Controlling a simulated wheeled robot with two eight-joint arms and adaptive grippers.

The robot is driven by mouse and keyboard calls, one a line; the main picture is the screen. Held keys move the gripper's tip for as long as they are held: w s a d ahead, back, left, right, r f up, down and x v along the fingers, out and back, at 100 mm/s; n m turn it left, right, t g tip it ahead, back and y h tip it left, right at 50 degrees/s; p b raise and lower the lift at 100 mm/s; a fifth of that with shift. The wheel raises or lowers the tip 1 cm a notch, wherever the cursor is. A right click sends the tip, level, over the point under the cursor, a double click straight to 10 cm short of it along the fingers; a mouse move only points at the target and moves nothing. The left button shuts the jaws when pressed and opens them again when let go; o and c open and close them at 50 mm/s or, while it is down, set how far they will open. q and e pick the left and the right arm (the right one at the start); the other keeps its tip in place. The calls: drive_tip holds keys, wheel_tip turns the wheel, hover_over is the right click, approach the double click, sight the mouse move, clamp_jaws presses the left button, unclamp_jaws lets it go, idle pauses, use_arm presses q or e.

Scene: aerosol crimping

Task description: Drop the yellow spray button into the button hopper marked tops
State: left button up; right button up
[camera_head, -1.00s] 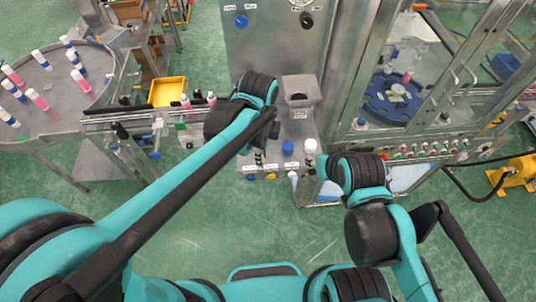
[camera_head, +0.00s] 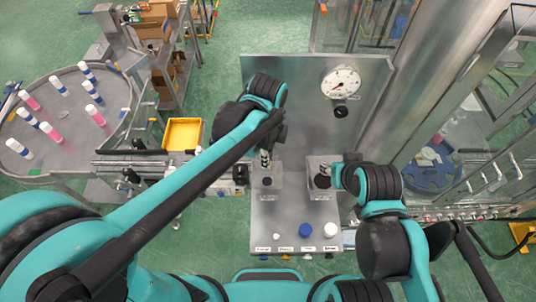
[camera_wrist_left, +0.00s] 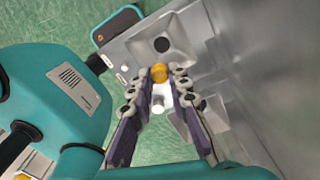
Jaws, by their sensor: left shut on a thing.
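The yellow spray button (camera_wrist_left: 158,72) shows in the left wrist view, held between the fingertips of my left gripper (camera_wrist_left: 160,80). In the head view this gripper (camera_head: 266,156) is above the back edge of the left metal hopper (camera_head: 268,182), pointing down; the button cannot be made out there. In the wrist view a square hopper with a dark opening (camera_wrist_left: 160,44) lies just beyond the button. My right gripper (camera_head: 333,178) is by a second hopper (camera_head: 318,168); its fingers are not clear. The labels are too small to read, so I cannot tell which hopper is marked tops.
A blue cap (camera_head: 305,230) and a white cap (camera_head: 331,230) are on the bench front. A steel panel with a gauge (camera_head: 341,82) stands behind. A yellow bin (camera_head: 183,134) and a round table (camera_head: 65,110) with several bottles are at left.

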drive_tip(key=f+b, duration=0.3)
drive_tip(key=shift+s, duration=0.25)
use_arm(q)
drive_tip(key=f, duration=0.2)
drive_tip(key=f+b, duration=0.1)
drive_tip(key=f, duration=0.1)
drive_tip(key=s+f+b, duration=0.1)
drive_tip(key=f, duration=0.1)
drive_tip(key=shift+f, duration=0.35)
drive_tip(key=shift+w+f+b, duration=0.15)
drive_tip(key=shift+f+b, duration=0.15)
drive_tip(key=shift+f, duration=0.25)
use_arm(e)
wheel_tip(320, 180, down, 2)
drive_tip(key=shift+s+f, duration=0.1)
drive_tip(key=shift+f, duration=0.15)
drive_tip(key=shift+s, duration=0.1)
use_arm(q)
drive_tip(key=o, duration=0.8)
drive_tip(key=shift+c, duration=0.2)
